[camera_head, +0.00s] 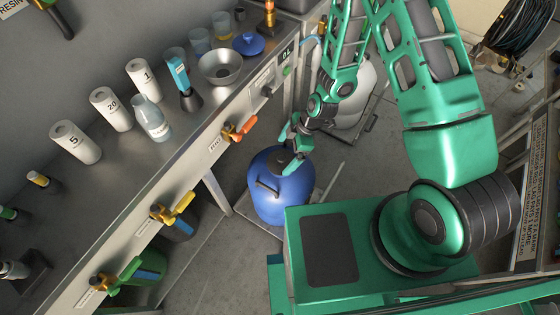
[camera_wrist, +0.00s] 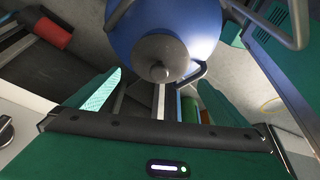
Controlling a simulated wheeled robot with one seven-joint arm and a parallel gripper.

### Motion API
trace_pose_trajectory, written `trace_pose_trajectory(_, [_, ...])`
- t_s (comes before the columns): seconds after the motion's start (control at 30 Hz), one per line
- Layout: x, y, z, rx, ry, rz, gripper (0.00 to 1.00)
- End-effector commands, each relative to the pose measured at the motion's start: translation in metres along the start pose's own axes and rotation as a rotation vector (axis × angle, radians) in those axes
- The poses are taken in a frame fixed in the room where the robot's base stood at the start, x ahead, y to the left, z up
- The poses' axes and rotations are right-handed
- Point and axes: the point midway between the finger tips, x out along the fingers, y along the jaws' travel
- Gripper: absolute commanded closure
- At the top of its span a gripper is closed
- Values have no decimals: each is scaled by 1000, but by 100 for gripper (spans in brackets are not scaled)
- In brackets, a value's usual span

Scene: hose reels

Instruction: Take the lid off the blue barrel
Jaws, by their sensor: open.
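The blue barrel (camera_head: 278,198) stands on the floor beside the workbench, with a dark bar handle on its near side. Its dark grey round lid (camera_wrist: 149,50) has a small knob in the middle and sits on the barrel in the wrist view. In the head view the lid is partly hidden by my gripper (camera_head: 292,154). My gripper is open and empty, its two green fingers spread to either side of the lid in the wrist view. The fingers appear apart from the knob; I cannot tell the exact gap.
The steel workbench (camera_head: 175,160) runs along the left, with valves with orange (camera_head: 240,132) and yellow (camera_head: 180,205) handles along its front edge. A pale tank (camera_head: 355,95) stands behind the barrel. A rack (camera_head: 535,190) is at the right. Some floor is clear left of the barrel.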

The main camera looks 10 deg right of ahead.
Motion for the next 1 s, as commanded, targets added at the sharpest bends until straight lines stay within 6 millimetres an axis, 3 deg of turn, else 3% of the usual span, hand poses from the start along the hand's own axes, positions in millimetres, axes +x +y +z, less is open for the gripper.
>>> trace_pose_trajectory(0.4, [45, 3, 2, -1, -1, -2, 0])
trace_pose_trajectory(0.77, [52, 4, 2, 0, 0, 0, 0])
trace_pose_trajectory(0.9, [52, 4, 2, 0, -1, 0, 33])
trace_pose_trajectory(1.0, [52, 4, 2, 0, 0, 0, 37])
